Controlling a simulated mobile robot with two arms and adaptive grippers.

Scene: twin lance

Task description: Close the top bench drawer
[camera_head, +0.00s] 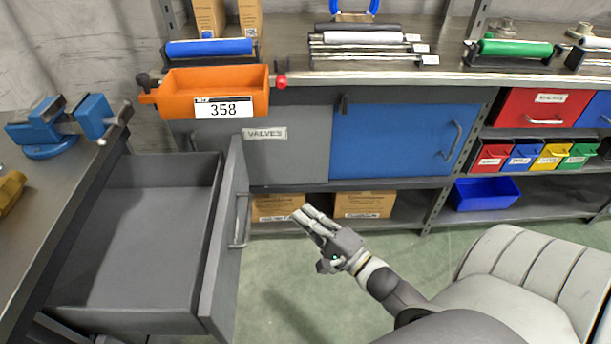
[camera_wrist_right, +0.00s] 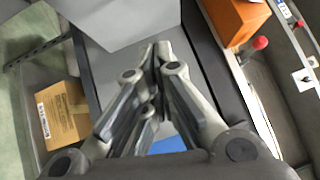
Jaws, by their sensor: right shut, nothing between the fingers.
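The top bench drawer (camera_head: 150,230) is pulled out from the bench at the left of the head view. It is grey and looks empty. Its front panel (camera_head: 225,250) faces right and carries a metal bar handle (camera_head: 241,220). My right gripper (camera_head: 303,214) is to the right of the handle, apart from it, with its fingers pointing toward the drawer. It is shut and empty. In the right wrist view its fingertips (camera_wrist_right: 156,50) meet just below a grey panel that looks like the drawer front (camera_wrist_right: 125,18). My left gripper does not show.
A blue vise (camera_head: 65,125) sits on the left bench top. Ahead stands a shelf unit with an orange bin (camera_head: 215,92), a blue sliding door (camera_head: 395,140) and cardboard boxes (camera_head: 365,204) below. A padded grey seat-like shape (camera_head: 530,275) is at lower right. Green floor (camera_head: 285,285) lies clear beside the drawer.

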